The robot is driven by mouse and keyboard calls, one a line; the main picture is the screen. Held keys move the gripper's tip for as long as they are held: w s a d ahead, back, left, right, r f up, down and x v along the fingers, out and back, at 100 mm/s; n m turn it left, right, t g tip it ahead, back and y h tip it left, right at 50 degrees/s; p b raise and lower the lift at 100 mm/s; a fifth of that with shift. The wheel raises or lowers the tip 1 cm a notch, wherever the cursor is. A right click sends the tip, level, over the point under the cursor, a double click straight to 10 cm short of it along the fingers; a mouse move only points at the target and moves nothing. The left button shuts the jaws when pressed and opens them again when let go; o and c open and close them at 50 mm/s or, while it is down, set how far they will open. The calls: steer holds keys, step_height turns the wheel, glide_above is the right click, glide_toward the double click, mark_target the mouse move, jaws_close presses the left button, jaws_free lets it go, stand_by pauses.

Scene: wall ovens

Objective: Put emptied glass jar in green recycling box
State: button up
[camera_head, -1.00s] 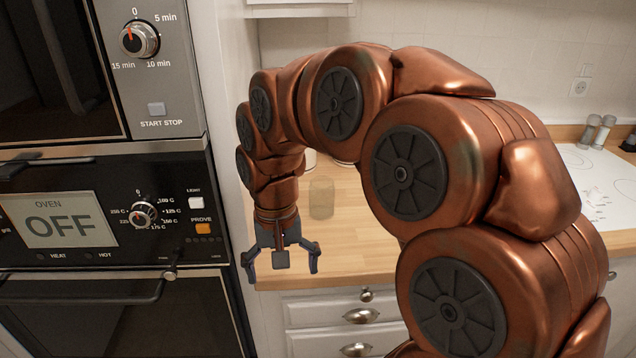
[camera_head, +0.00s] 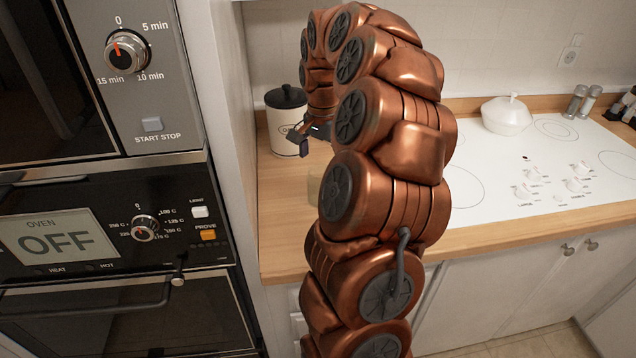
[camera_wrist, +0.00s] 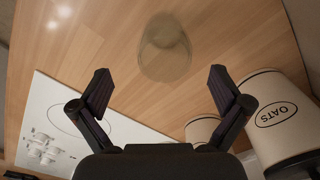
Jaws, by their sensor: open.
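The clear glass jar (camera_wrist: 165,50) stands on the wooden counter in the wrist view, beyond and between the two fingertips. In the head view only the left edge of the jar (camera_head: 314,188) shows; my arm hides the rest. My gripper (camera_wrist: 160,83) is open with nothing between its fingers and apart from the jar. In the head view my gripper (camera_head: 304,138) is partly hidden behind my arm, in front of the oats canister. I see no green recycling box in either view.
A cream oats canister (camera_wrist: 284,112) with a black lid stands on the counter, beside a smaller canister (camera_wrist: 200,128). A white hob (camera_head: 530,165) with a white pot (camera_head: 506,115) lies right. The oven wall (camera_head: 110,220) borders the left. Counter around the jar is clear.

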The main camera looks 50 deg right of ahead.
mark_target(320, 170)
steer(key=shift+w+f+p, duration=0.15)
steer(key=shift+f+p, duration=0.55)
steer(key=shift+f, duration=0.85)
steer(key=shift+w+f+p, duration=0.1)
steer(key=shift+f+p, duration=0.6)
steer(key=shift+f, duration=0.85)
steer(key=c, duration=1.5)
steer(key=shift+o, duration=0.2)
steer(key=shift+r, duration=0.1)
